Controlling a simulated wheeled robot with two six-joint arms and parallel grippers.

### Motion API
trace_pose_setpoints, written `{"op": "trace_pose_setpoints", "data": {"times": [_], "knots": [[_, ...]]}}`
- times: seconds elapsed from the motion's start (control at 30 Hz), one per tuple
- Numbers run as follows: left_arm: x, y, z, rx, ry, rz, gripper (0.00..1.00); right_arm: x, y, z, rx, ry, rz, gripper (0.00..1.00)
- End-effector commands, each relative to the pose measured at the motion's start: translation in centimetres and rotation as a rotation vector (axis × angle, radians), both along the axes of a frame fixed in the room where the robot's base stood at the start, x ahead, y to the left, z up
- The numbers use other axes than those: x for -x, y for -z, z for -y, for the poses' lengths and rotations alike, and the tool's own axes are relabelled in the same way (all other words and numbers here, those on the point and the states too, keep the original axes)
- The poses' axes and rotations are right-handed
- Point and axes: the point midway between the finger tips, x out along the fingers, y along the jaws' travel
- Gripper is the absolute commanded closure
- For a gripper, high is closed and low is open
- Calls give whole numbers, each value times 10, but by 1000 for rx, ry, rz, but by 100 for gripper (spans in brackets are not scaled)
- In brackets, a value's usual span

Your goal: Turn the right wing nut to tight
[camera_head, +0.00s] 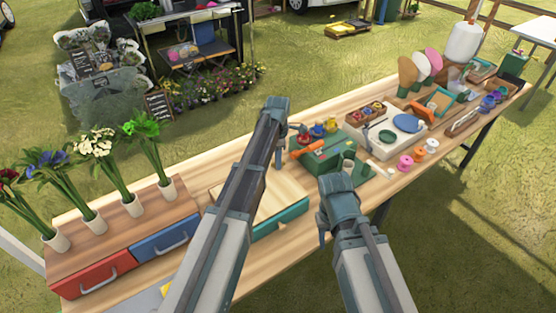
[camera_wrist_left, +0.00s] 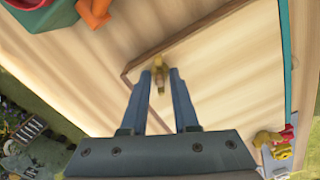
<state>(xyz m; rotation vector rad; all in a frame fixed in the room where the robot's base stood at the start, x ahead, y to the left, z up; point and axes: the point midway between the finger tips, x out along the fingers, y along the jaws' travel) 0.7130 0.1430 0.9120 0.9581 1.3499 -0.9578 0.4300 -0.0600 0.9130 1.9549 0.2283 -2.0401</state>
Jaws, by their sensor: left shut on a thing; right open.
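A brass wing nut (camera_wrist_left: 158,72) shows between the fingertips of my left gripper (camera_wrist_left: 162,80) in the left wrist view. The fingers are closed on it from both sides, just above a pale wooden board (camera_wrist_left: 225,70) with a darker rim. The board also shows in the head view (camera_head: 283,192), on a teal-sided box (camera_head: 281,218), partly hidden by my left arm. The wing nut is not clear in the head view. My right gripper (camera_head: 322,236) is open and empty to the right of the box.
A green box (camera_head: 350,167) with an orange tool (camera_head: 307,147) stands beyond the board. Red (camera_head: 92,275) and blue (camera_head: 164,238) drawers with vases above are at left. Spools and a white tray (camera_head: 394,143) are at right.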

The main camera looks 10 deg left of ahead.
Motion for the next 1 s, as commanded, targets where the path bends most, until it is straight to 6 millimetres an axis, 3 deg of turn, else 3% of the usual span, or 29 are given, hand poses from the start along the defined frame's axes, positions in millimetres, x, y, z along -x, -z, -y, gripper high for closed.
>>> {"op": "trace_pose_setpoints", "data": {"times": [1.0], "knots": [[0, 0, 0, 0, 964, 0, 100, 0, 0, 0, 0, 0, 0, 50]]}}
